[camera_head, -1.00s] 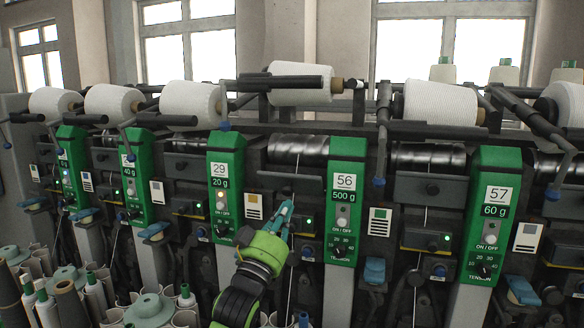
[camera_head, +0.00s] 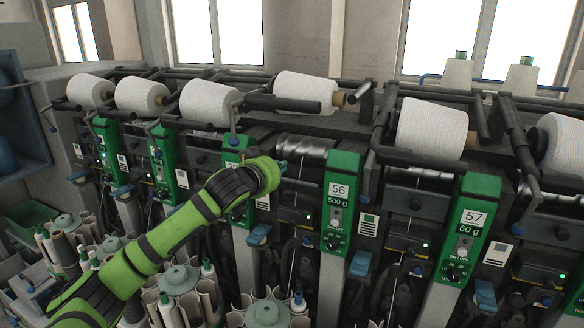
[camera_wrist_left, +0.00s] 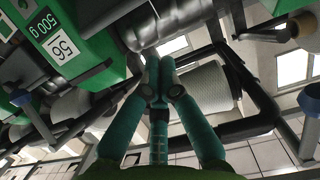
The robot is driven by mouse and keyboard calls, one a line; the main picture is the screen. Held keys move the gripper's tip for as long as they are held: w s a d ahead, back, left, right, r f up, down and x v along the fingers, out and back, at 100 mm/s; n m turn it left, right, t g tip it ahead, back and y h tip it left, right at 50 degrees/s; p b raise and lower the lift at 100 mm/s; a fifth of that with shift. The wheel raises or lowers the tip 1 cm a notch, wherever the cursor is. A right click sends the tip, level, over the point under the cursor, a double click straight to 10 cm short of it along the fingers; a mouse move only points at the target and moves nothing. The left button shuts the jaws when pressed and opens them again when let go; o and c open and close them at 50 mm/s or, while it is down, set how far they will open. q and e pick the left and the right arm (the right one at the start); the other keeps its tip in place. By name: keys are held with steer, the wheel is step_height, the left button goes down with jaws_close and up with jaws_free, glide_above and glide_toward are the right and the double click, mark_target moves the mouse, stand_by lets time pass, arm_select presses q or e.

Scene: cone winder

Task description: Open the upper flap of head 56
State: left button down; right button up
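Head 56 has a green panel (camera_head: 339,195) marked 56 and 500 g. Left of it, below the shiny ridged drum (camera_head: 308,150), is a dark upper flap (camera_head: 300,190), closed as far as I can see; my arm partly covers this area. My left gripper (camera_head: 283,165) is in front of the drum's left end, just above the flap; I cannot tell whether it touches anything. In the left wrist view its teal fingers (camera_wrist_left: 158,68) come together at the tips with nothing seen between them. The 56 panel (camera_wrist_left: 66,45) also shows there, at upper left. My right gripper is not in view.
A white yarn cone (camera_head: 305,90) and a dark bar (camera_head: 283,104) hang above the drum. Head 57's green panel (camera_head: 467,230) stands to the right. Bobbin tubes (camera_head: 180,285) crowd the lower front.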

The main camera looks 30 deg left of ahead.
mark_target(289, 181)
arm_select(q)
steer(key=p+x, duration=0.4)
steer(key=x, duration=0.5)
steer(key=shift+r, duration=0.15)
steer(key=shift+s+d+f+p, duration=0.15)
steer(key=shift+s+f+p, duration=0.75)
steer(key=shift+s, duration=0.25)
steer(key=shift+s+f, duration=0.35)
steer(key=shift+s, duration=0.2)
steer(key=shift+w+f, duration=0.1)
steer(key=shift+f, duration=0.05)
steer(key=s+f+t+b, duration=0.1)
steer(key=t+b, duration=0.1)
steer(key=b, duration=0.7)
steer(key=s+f+t+b, duration=0.1)
steer(key=f+t+b, duration=0.1)
steer(key=b, duration=0.7)
steer(key=shift+s+d+f+t, duration=0.15)
steer(key=shift+s+f+t, duration=0.15)
steer(key=shift+s+t, duration=0.15)
steer(key=shift+s+r+t+b, duration=0.15)
steer(key=shift+t+b, duration=0.2)
steer(key=shift+b, duration=0.35)
steer(key=shift+r, duration=0.1)
steer(key=shift+r, duration=0.1)
